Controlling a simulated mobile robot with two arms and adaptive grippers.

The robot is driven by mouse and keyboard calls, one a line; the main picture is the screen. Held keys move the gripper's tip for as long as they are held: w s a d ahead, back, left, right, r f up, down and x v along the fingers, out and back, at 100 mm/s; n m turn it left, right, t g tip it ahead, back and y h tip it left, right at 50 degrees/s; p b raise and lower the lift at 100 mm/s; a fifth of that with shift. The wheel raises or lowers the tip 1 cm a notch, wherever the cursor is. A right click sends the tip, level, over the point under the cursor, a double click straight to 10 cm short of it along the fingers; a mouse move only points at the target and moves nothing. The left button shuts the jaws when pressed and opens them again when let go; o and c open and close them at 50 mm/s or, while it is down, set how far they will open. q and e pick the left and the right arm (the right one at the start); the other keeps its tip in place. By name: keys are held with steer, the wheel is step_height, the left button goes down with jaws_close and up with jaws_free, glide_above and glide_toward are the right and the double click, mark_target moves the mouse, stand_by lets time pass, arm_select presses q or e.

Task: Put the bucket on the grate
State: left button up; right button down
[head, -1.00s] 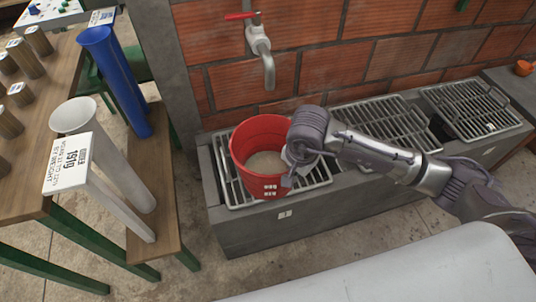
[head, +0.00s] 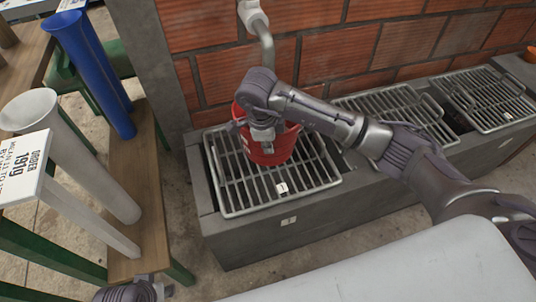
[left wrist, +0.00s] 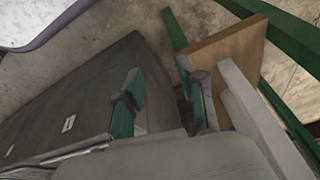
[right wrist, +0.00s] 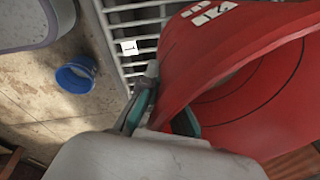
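The red bucket (head: 272,153) is over the rear part of the leftmost grate (head: 235,203), below the tap. Whether its base touches the bars is hidden. My right gripper (head: 262,135) is at the bucket's near rim. In the right wrist view the bucket (right wrist: 235,70) has its wall between the fingers of my right gripper (right wrist: 162,118), which look closed on it. The bucket's inside is mostly hidden by my arm in the head view. My left gripper (left wrist: 165,108) is open and empty, beside the wooden bench.
A tap (head: 262,40) hangs on the brick wall above the bucket. More grates (head: 405,115) lie to the right on the concrete trough (head: 240,245). A wooden bench (head: 145,215) with blue (head: 95,75) and white (head: 85,165) tubes stands at the left.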

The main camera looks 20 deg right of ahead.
arm_select(q)
steer(key=shift+b+v, duration=0.3)
steer(key=shift+v, duration=1)
arm_select(e)
steer(key=shift+f, duration=1.95)
arm_select(q)
steer(key=shift+w+r, duration=0.1)
steer(key=shift+r, duration=0.05)
arm_select(e)
steer(key=shift+f, duration=0.1)
steer(key=c, duration=1.8)
jaws_free()
steer(key=shift+f, duration=0.1)
steer(key=o, duration=0.5)
arm_select(q)
steer(key=shift+r, duration=0.15)
step_height(320, 180, down, 7)
steer(key=p, duration=0.2)
steer(key=shift+w, duration=0.35)
arm_select(e)
steer(key=r, duration=0.4)
steer(key=a+r, duration=0.1)
steer(key=r, duration=0.3)
steer(key=s+r, duration=0.1)
steer(key=r, duration=0.3)
steer(key=shift+s+a, duration=0.1)
steer(key=shift+a, duration=0.25)
